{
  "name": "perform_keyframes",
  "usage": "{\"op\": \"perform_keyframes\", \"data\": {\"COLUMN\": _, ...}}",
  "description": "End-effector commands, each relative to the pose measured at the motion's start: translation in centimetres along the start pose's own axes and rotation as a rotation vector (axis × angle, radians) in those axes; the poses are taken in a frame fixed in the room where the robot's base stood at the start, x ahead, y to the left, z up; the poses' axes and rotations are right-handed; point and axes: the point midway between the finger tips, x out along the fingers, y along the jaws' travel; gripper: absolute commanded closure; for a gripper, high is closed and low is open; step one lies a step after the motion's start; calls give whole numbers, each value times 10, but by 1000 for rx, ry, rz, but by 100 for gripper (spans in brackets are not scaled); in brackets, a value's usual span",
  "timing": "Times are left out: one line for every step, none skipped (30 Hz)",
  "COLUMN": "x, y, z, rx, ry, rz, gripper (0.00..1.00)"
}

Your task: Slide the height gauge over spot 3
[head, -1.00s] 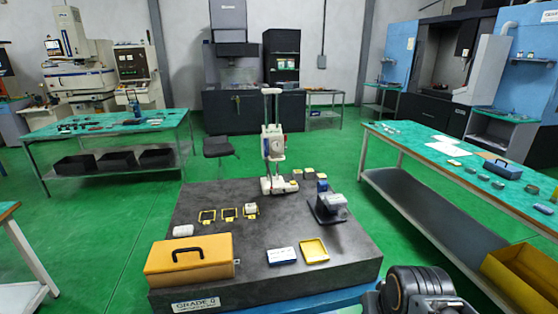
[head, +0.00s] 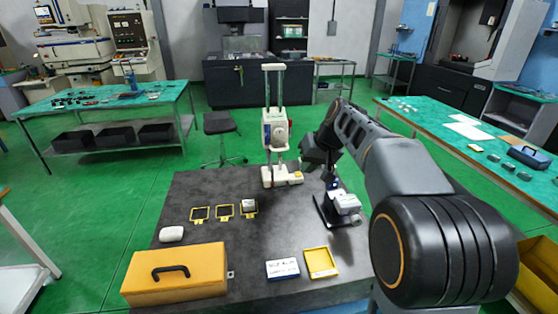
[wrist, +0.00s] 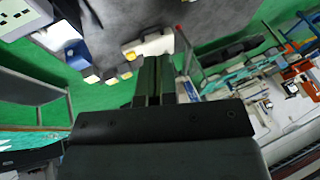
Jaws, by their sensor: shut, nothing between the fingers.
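The height gauge (head: 277,132) is white with two upright columns. It stands upright near the back of the dark granite plate (head: 190,189). Its white base also appears in the wrist view (wrist: 150,43). Three yellow square frames lie left of it: left (head: 200,214), middle (head: 224,211) and right (head: 242,213). A small pale block (head: 249,203) sits at the right frame. I cannot read which one is spot 3. My gripper (head: 314,160) is just right of the gauge, apparently above the plate; its fingers (wrist: 154,68) are shut and empty.
A grey device on a dark stand (head: 345,204) is right of the frames. An orange case (head: 178,278), a blue-and-white box (head: 283,268) and a yellow tray (head: 321,262) lie in front. The plate's middle is clear.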

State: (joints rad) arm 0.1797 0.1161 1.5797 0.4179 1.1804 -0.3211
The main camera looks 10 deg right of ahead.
Motion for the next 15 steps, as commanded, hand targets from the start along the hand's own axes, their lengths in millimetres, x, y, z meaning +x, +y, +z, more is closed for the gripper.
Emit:
{"op": "perform_keyframes", "data": {"x": 2, "y": 7, "z": -20, "rx": -3, "ry": 7, "rz": -28, "gripper": 100}}
{"op": "perform_keyframes", "data": {"x": 3, "y": 10, "z": -30, "rx": -9, "ry": 13, "rz": -47, "gripper": 100}}
{"op": "perform_keyframes", "data": {"x": 3, "y": 13, "z": -42, "rx": -16, "ry": 22, "rz": -69, "gripper": 100}}
{"op": "perform_keyframes", "data": {"x": 4, "y": 16, "z": -50, "rx": -23, "ry": 28, "rz": -83, "gripper": 100}}
{"op": "perform_keyframes", "data": {"x": 4, "y": 19, "z": -58, "rx": -26, "ry": 34, "rz": -97, "gripper": 100}}
{"op": "perform_keyframes", "data": {"x": 5, "y": 22, "z": -65, "rx": -34, "ry": 41, "rz": -112, "gripper": 100}}
{"op": "perform_keyframes", "data": {"x": 6, "y": 24, "z": -71, "rx": -38, "ry": 45, "rz": -124, "gripper": 100}}
{"op": "perform_keyframes", "data": {"x": 6, "y": 26, "z": -75, "rx": -43, "ry": 51, "rz": -132, "gripper": 100}}
{"op": "perform_keyframes", "data": {"x": 6, "y": 29, "z": -80, "rx": -48, "ry": 57, "rz": -142, "gripper": 100}}
{"op": "perform_keyframes", "data": {"x": 7, "y": 30, "z": -83, "rx": -51, "ry": 59, "rz": -149, "gripper": 100}}
{"op": "perform_keyframes", "data": {"x": 8, "y": 31, "z": -85, "rx": -53, "ry": 62, "rz": -153, "gripper": 100}}
{"op": "perform_keyframes", "data": {"x": 10, "y": 32, "z": -88, "rx": -56, "ry": 64, "rz": -159, "gripper": 100}}
{"op": "perform_keyframes", "data": {"x": 12, "y": 32, "z": -89, "rx": -57, "ry": 65, "rz": -162, "gripper": 100}}
{"op": "perform_keyframes", "data": {"x": 14, "y": 32, "z": -90, "rx": -58, "ry": 67, "rz": -164, "gripper": 100}}
{"op": "perform_keyframes", "data": {"x": 18, "y": 32, "z": -91, "rx": -60, "ry": 68, "rz": -166, "gripper": 100}}
